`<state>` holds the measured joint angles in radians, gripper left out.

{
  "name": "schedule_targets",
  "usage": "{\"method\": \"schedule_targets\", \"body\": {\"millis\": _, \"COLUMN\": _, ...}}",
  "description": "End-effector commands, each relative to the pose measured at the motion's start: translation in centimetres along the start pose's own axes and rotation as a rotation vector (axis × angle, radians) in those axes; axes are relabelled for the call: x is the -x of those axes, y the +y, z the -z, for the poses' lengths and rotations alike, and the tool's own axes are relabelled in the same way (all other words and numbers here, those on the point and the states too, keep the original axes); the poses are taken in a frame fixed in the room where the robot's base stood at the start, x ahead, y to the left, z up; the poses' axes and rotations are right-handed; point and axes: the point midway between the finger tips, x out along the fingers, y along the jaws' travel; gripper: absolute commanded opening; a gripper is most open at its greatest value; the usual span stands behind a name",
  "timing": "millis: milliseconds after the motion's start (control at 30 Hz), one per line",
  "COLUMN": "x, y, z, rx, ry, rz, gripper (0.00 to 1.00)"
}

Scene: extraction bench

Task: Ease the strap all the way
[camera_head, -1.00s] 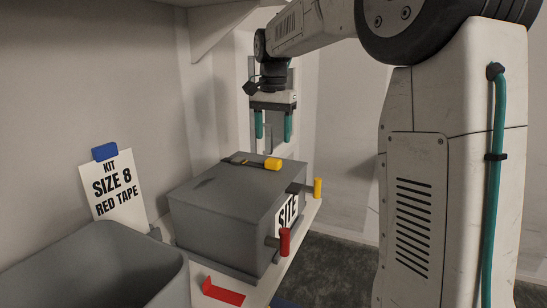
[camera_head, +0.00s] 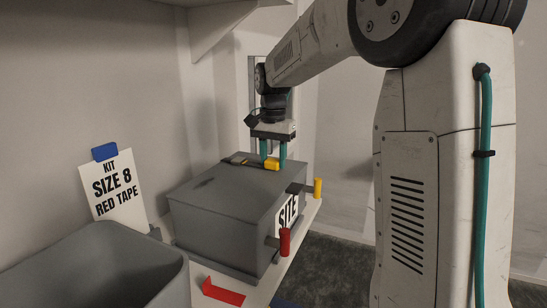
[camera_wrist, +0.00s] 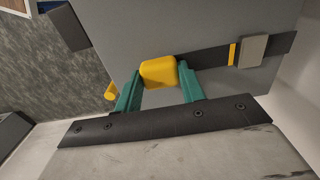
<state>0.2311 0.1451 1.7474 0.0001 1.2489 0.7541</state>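A dark strap (camera_wrist: 207,58) lies across the top of a grey box (camera_head: 230,188). A yellow tab (camera_head: 272,163) forms its end, near the box's far right edge. In the wrist view the strap runs right from the tab (camera_wrist: 158,72), past a yellow stripe (camera_wrist: 232,54), into a grey buckle (camera_wrist: 253,50). My gripper (camera_head: 273,158) points down over the box, its green fingers on either side of the tab. In the wrist view the fingers (camera_wrist: 160,80) appear to touch the tab's sides. The strap lies flat.
Red (camera_head: 284,242) and yellow (camera_head: 318,188) handles stick out from the box's right side. A grey bin (camera_head: 100,262) stands front left. A card (camera_head: 112,190) reads "KIT SIZE 8 RED TAPE". A red piece (camera_head: 223,291) lies on the shelf. A shelf overhangs above.

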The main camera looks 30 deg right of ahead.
Motion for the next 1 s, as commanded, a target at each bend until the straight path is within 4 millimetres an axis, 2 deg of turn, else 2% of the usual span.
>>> {"method": "schedule_targets", "body": {"millis": 33, "x": 0.0, "y": 0.0, "z": 0.0, "rx": 0.000, "ry": 0.000, "rz": 0.000, "gripper": 0.12}}
{"method": "schedule_targets", "body": {"millis": 67, "x": 0.0, "y": 0.0, "z": 0.0, "rx": 0.000, "ry": 0.000, "rz": 0.000, "gripper": 0.03}}
{"method": "schedule_targets", "body": {"millis": 100, "x": 0.0, "y": 0.0, "z": 0.0, "rx": 0.000, "ry": 0.000, "rz": 0.000, "gripper": 0.00}}
{"method": "schedule_targets", "body": {"millis": 233, "x": 0.0, "y": -1.1, "z": 0.0, "rx": 0.002, "ry": 0.000, "rz": 0.000, "gripper": 0.00}}
{"method": "schedule_targets", "body": {"millis": 400, "x": 0.0, "y": -4.5, "z": 0.0, "rx": 0.005, "ry": 0.000, "rz": 0.000, "gripper": 0.00}}
{"method": "schedule_targets", "body": {"millis": 500, "x": 0.1, "y": -5.8, "z": 0.0, "rx": 0.002, "ry": 0.000, "rz": 0.001, "gripper": 0.00}}
{"method": "schedule_targets", "body": {"millis": 833, "x": 0.1, "y": -6.2, "z": -0.1, "rx": 0.001, "ry": 0.000, "rz": 0.001, "gripper": 0.00}}
{"method": "schedule_targets", "body": {"millis": 867, "x": 0.1, "y": -6.2, "z": -0.1, "rx": 0.001, "ry": 0.000, "rz": 0.001, "gripper": 0.45}}
{"method": "schedule_targets", "body": {"millis": 900, "x": 0.1, "y": -6.2, "z": -0.1, "rx": 0.001, "ry": 0.000, "rz": 0.001, "gripper": 0.56}}
{"method": "schedule_targets", "body": {"millis": 933, "x": 0.1, "y": -6.2, "z": -0.1, "rx": 0.001, "ry": 0.000, "rz": 0.001, "gripper": 0.62}}
{"method": "schedule_targets", "body": {"millis": 1000, "x": 0.1, "y": -6.2, "z": 0.0, "rx": 0.001, "ry": 0.001, "rz": 0.002, "gripper": 0.62}}
